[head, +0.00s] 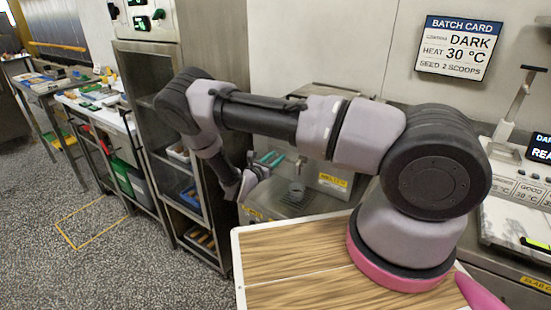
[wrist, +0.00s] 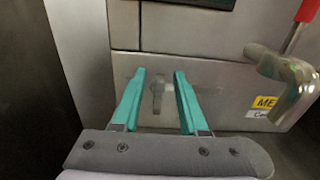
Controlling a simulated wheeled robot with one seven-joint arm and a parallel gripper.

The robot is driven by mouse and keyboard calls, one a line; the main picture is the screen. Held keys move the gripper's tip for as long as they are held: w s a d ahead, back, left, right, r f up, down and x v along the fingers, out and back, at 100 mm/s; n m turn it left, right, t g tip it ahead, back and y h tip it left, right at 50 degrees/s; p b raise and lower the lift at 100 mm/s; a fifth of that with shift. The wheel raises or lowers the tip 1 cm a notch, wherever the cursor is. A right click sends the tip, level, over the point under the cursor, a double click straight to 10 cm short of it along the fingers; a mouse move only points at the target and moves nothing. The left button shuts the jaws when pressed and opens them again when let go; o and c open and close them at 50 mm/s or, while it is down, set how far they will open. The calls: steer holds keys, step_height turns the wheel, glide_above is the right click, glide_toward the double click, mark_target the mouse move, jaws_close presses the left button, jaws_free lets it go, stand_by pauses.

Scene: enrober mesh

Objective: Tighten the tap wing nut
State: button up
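In the wrist view a small grey fitting, which looks like a wing nut or latch (wrist: 157,90), sits upright on the steel panel (wrist: 215,75). I cannot tell for sure that it is the tap wing nut. My gripper (wrist: 158,73) has two teal fingers, spread apart. The fitting shows in the gap between them, and no contact is visible. A metal pipe-like part (wrist: 285,78) with a red handle (wrist: 308,10) is to the right. In the head view my gripper (head: 269,158) is small, by the steel machine with a yellow label (head: 333,180); the fitting cannot be made out there.
A grey cylindrical part (head: 296,191) stands on the machine's drip grate (head: 292,203). A steel shelf rack (head: 180,155) is close on the left of my arm. A wooden board (head: 300,258) is in front. The speckled floor (head: 90,270) at left is open.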

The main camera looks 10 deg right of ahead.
jaws_close()
steer(key=shift+s+m, duration=0.1)
steer(key=shift+m, duration=0.3)
steer(key=m, duration=0.4)
steer(key=s+d+f+m, duration=0.1)
steer(key=m, duration=0.3)
steer(key=s+d+f+m, duration=0.1)
steer(key=m, duration=0.5)
steer(key=f+m, duration=0.1)
steer(key=m, duration=0.2)
steer(key=shift+f, duration=0.1)
stand_by(0.4)
